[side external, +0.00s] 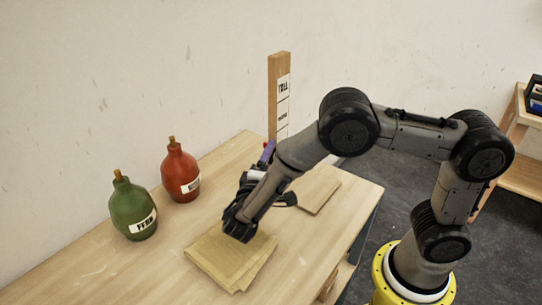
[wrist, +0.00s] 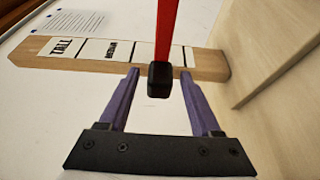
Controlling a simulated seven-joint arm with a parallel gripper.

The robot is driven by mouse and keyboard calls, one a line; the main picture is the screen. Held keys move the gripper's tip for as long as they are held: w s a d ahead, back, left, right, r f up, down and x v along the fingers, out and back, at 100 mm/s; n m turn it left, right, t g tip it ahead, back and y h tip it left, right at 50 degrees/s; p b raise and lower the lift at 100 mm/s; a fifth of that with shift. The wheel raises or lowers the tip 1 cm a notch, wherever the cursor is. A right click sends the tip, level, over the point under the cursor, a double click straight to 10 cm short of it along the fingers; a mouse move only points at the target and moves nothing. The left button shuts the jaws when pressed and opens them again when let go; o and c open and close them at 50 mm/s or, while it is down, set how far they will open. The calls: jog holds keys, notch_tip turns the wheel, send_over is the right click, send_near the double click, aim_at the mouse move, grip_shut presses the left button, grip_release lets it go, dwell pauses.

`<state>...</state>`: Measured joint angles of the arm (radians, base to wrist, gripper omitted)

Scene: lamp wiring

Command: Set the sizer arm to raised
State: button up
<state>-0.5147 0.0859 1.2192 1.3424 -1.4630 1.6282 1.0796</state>
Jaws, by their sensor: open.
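The sizer is a wooden post (side external: 279,70) with white labels, standing at the back of the table. In the wrist view the post (wrist: 212,64) lies across the picture, with labels reading "TALL" and apparently "MEDIUM". A red sizer arm (wrist: 166,30) with a black tip (wrist: 160,80) crosses the post past those two labels, towards the end away from "TALL". My gripper (wrist: 160,72) has purple fingers spread apart, one on each side of the black tip in the picture. I see no contact, and depth is unclear.
A green bottle (side external: 133,210) and a red bottle (side external: 180,175) stand at the table's left. Folded tan sheets (side external: 225,262) lie in front, below my wrist. A flat wooden board (side external: 316,192) lies to the right. A printed paper (wrist: 72,22) shows beyond the post.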

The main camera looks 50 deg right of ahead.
jog(key=shift+w+d, duration=0.15)
jog(key=shift+d, duration=0.25)
jog(key=shift+c, duration=0.2)
grip_shut()
dwell(1.1)
